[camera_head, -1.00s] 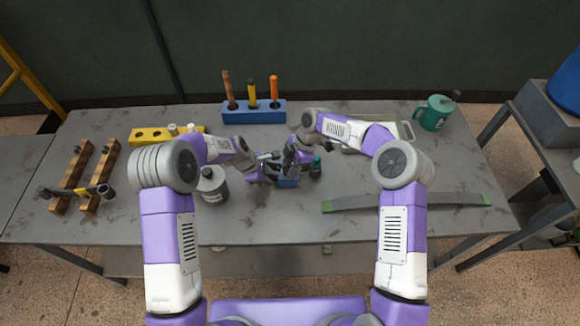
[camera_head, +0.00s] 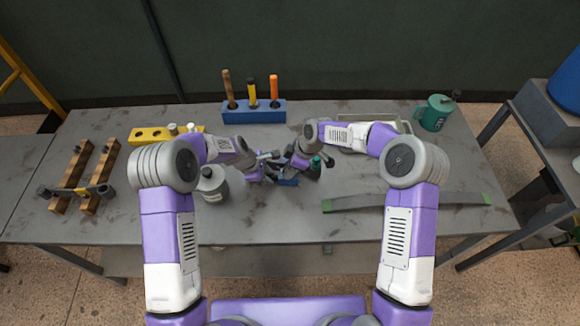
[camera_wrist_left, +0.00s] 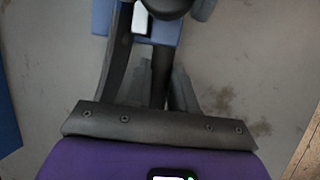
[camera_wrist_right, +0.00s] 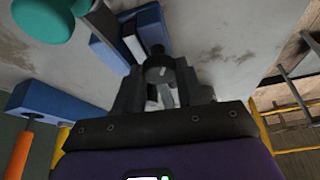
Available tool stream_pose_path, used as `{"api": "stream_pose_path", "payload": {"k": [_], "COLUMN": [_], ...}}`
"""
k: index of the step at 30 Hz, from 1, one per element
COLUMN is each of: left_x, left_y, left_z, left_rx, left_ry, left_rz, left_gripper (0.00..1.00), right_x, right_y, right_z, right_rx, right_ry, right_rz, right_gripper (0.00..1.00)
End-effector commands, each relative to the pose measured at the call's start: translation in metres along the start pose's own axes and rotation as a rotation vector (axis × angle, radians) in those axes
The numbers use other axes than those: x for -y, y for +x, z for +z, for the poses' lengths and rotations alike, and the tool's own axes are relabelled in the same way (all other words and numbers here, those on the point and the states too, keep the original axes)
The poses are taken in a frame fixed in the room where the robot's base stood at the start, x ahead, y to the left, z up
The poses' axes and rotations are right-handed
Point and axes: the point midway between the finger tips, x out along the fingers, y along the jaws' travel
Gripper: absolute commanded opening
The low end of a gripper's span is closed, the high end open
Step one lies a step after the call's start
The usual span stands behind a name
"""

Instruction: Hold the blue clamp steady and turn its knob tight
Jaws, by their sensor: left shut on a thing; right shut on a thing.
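The blue clamp (camera_head: 288,183) is small and mostly hidden by my grippers near the middle of the bench. Blue parts of the clamp (camera_wrist_right: 147,18) lie just beyond those fingertips. The exact finger contact is partly hidden.
A grey bottle (camera_head: 212,185) is by my left wrist. A grey strip (camera_head: 405,202) lies right.

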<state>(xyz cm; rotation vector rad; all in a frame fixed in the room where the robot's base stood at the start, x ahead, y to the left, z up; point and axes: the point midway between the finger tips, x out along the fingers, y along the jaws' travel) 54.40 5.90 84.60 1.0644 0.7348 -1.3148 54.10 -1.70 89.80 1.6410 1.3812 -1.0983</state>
Motion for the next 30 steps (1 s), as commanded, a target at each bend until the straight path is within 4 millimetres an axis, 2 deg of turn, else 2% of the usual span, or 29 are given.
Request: {"api": "stream_pose_path", "payload": {"k": [18,30], "left_x": [-0.0003,-0.0003], "left_y": [-0.0003,-0.0003], "left_z": [-0.0003,-0.0003], "left_rx": [0.000,0.000], "left_ry": [-0.001,-0.001], "left_rz": [0.001,0.001], "left_gripper": [0.00,0.00], "right_x": [0.0034,0.0043], "right_y": [-0.0006,0.0002], "right_z": [-0.0024,-0.0029], "right_rx": [0.000,-0.001], "right_ry": [0.522,0.745], "right_rz": [0.221,0.310], "right_gripper": [0.09,0.09]}}
